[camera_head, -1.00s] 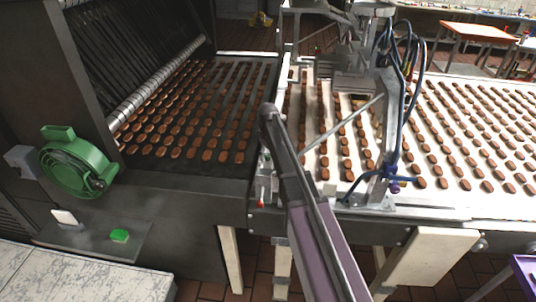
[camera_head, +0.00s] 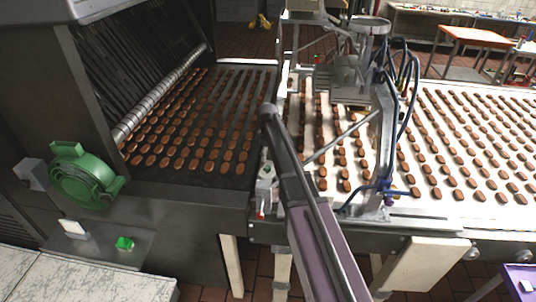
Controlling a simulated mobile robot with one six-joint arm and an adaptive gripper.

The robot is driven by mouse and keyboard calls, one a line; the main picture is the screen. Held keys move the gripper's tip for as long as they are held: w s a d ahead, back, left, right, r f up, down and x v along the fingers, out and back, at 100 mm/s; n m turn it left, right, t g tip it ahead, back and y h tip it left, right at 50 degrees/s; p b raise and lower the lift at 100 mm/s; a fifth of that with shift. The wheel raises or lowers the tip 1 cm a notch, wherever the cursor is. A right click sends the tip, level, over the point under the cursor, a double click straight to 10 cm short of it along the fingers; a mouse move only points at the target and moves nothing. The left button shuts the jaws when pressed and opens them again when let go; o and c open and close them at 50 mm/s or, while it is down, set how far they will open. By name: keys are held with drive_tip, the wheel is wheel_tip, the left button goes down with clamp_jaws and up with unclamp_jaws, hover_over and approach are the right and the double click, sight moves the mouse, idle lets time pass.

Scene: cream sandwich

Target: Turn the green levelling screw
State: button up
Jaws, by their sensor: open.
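A tiny green spot (camera_head: 316,57) shows at the back of the white conveyor, beside the depositing machine (camera_head: 350,75). It may be the green levelling screw, but it is too small to tell. A small red-tipped fitting (camera_head: 265,190) sits at the front edge, where the dark and white belts meet. My purple and dark arm (camera_head: 318,235) rises from the bottom, in front of the machine's left part. My gripper is not seen.
A green round housing (camera_head: 85,177) is on the dark oven at left. A green button (camera_head: 124,243) and a white switch (camera_head: 73,228) sit on a ledge below. Brown biscuits cover both belts. A purple table (camera_head: 518,278) stands at lower right.

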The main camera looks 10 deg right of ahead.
sight(268, 167)
drive_tip(key=shift+r+p, duration=3.3)
drive_tip(key=shift+r, duration=0.3)
drive_tip(key=s+f+m+b, duration=0.8)
drive_tip(key=s+f+b, duration=1.8)
drive_tip(key=f+b, duration=0.4)
drive_tip(key=shift+s+f+m, duration=0.15)
drive_tip(key=shift+s+m, duration=0.2)
drive_tip(key=shift+m, duration=0.05)
drive_tip(key=s+r+p, duration=0.2)
drive_tip(key=shift+s+d+r+m, duration=0.1)
drive_tip(key=shift+s+r+m, duration=0.1)
drive_tip(key=shift+r+m, duration=0.15)
drive_tip(key=shift+c, duration=0.2)
